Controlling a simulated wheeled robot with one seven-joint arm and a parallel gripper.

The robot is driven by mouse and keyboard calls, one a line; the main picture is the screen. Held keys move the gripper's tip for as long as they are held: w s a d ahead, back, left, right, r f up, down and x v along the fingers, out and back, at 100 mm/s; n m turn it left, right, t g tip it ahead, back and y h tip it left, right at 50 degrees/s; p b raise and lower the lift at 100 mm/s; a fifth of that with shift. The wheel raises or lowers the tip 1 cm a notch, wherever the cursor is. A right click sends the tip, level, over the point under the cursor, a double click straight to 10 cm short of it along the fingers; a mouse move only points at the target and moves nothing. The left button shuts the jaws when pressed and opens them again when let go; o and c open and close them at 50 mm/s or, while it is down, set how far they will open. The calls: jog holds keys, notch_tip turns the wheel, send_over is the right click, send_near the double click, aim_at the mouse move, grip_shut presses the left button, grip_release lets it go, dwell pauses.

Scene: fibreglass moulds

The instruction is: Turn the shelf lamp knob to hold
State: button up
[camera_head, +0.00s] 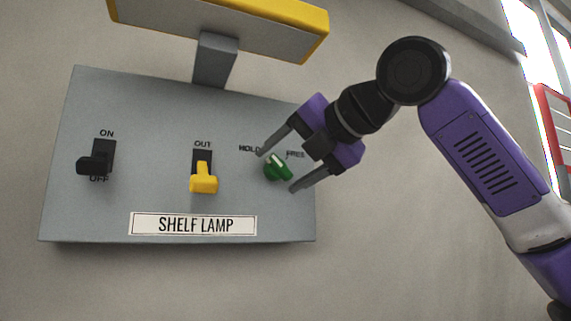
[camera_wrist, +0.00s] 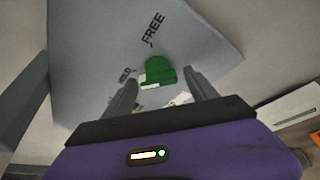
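The shelf lamp panel (camera_head: 130,120) is a grey wall box with a label reading SHELF LAMP. Its green knob (camera_head: 278,168) is on the right side, below the words HOLD and FREE. A pale mark on the knob tilts to the upper left in the head view. My gripper (camera_head: 277,172) is open, with one finger above left of the knob and one below right. In the wrist view the knob (camera_wrist: 158,72) shows between and just beyond the two open fingertips. I cannot tell whether either finger touches it.
A black ON/OFF switch (camera_head: 95,163) is at the panel's left, and a yellow lever (camera_head: 203,180) under OUT is in the middle. A yellow-edged lamp head (camera_head: 220,28) juts out above the panel. The wall below is clear.

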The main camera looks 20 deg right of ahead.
dwell(0.3)
jog(key=b+v, duration=0.2)
jog(key=v, duration=0.5)
jog(key=shift+s, duration=0.35)
jog(key=shift+d+r, duration=0.1)
jog(key=shift+d, duration=0.05)
